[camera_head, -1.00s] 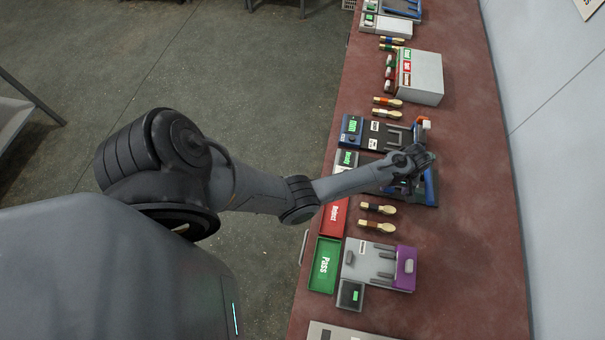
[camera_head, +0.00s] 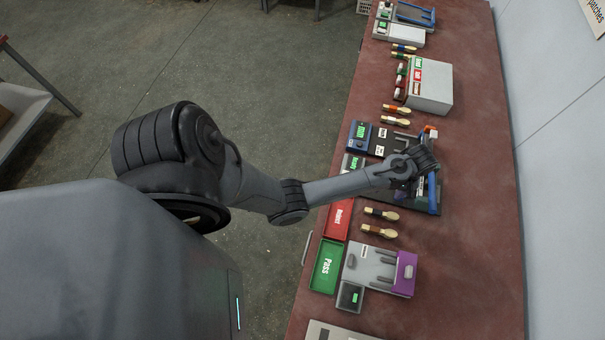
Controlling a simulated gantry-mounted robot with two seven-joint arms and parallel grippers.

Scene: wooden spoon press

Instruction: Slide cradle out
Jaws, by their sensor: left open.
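My left arm reaches in from the left, and my left gripper (camera_head: 426,160) is open over the far side of a dark press with blue uprights (camera_head: 433,196). The wrist and gripper hide much of this press. I cannot make out a separate cradle in it or tell whether the fingers touch anything. A similar dark press with a blue display box (camera_head: 359,134) stands just beyond. A grey press with a purple block (camera_head: 403,275) stands nearer. My right gripper is not in view.
Green Pass tray (camera_head: 327,267) and red Reject tray (camera_head: 339,218) lie along the left table edge. Spoons (camera_head: 380,231) lie beside them. A white box with labels (camera_head: 431,84) stands farther back. The right side of the red-brown table (camera_head: 480,220) is clear.

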